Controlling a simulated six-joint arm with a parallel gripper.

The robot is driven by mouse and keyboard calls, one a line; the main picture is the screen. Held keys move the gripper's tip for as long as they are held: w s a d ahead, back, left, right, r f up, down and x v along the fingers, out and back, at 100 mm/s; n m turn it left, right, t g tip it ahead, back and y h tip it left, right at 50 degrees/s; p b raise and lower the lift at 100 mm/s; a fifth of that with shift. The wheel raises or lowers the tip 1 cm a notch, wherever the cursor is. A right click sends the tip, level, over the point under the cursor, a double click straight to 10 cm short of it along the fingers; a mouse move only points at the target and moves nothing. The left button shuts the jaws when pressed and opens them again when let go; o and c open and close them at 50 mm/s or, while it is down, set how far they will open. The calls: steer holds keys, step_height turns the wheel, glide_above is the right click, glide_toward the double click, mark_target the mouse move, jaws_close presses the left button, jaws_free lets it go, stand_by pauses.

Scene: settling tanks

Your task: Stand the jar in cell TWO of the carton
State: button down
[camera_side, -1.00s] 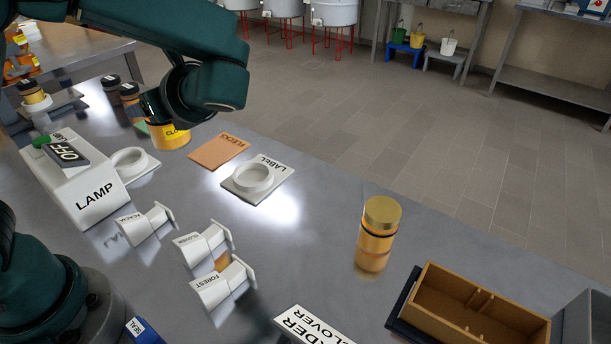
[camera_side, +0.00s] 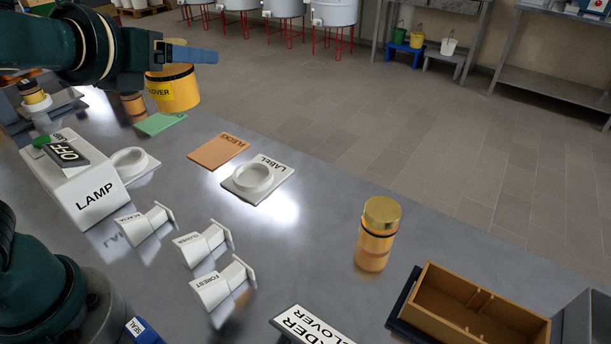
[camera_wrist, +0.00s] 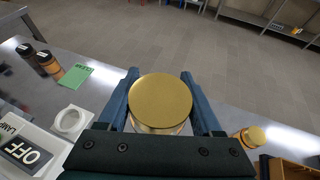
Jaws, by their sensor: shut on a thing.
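My gripper (camera_side: 190,54) is shut on a gold-lidded jar (camera_side: 172,90) with a yellow label, partly readable as CLOVER. It holds the jar upright above the far left part of the bench. In the wrist view, the gold lid (camera_wrist: 160,101) sits between the two blue fingers. The brown carton (camera_side: 540,330), with inner dividers, stands at the lower right, far from my gripper. Its visible cells look empty; no cell numbers are readable. The carton's corner also shows in the wrist view (camera_wrist: 292,170).
Another gold-lidded amber jar (camera_side: 376,236) stands left of the carton. A LABEL ring stand (camera_side: 272,190), orange card (camera_side: 219,151), green card (camera_side: 160,124), LAMP box (camera_side: 90,190) and white labelled pieces (camera_side: 205,243) occupy the bench. Dark-lidded jars (camera_wrist: 40,62) stand at left.

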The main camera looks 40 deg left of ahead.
step_height(320, 180, down, 4)
steer(key=a+m+h, duration=0.2)
steer(key=h, duration=0.1)
steer(key=w+d+m+h, duration=0.7)
steer(key=d, duration=0.5)
steer(key=m+g+h, duration=0.7)
steer(key=m+g, duration=0.1)
glide_above(455, 314)
step_height(455, 314, down, 14)
steer(key=shift+s+f, duration=0.1)
steer(key=shift+f, duration=1.85)
